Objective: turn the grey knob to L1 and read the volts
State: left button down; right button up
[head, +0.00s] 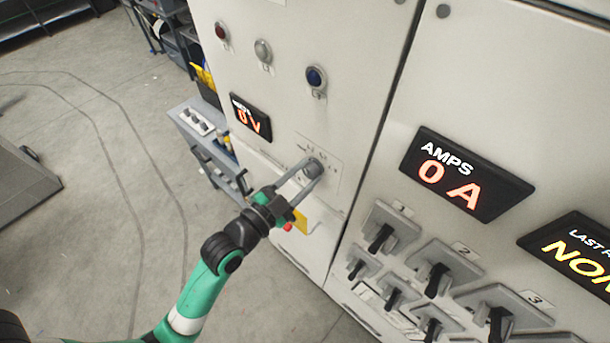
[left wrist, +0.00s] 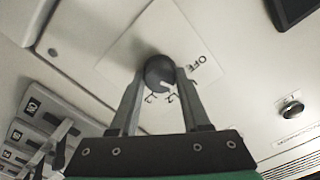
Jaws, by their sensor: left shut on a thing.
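The grey knob (head: 313,167) sits on a pale plate on the left cabinet door. My left gripper (head: 311,174) is shut on it, one finger on each side. In the left wrist view the knob (left wrist: 158,70) is dark and round between the fingertips (left wrist: 160,77), with a pale notch at its lower right. The word OFF is on the plate to its right, and smaller marks below it are too unclear to read. The volts display (head: 251,118), above and left of the knob, shows 0 V in orange. My right gripper is not in view.
Red, white and blue lamps (head: 316,77) are above on the same door. The right cabinet has an AMPS display (head: 463,176) reading 0 A and several black-handled switches (head: 437,280) below. A grey cart (head: 208,135) stands left of the cabinet. The floor at left is mostly clear.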

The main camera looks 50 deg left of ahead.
pick_arm(q)
jog(key=shift+m, duration=0.3)
jog(key=shift+c, duration=1.8)
grip_release()
jog(key=s+d, duration=0.1)
jog(key=s, duration=1)
jog(key=shift+s+d+b, duration=0.2)
jog(key=shift+s+b, duration=0.1)
jog(key=shift+b, duration=0.1)
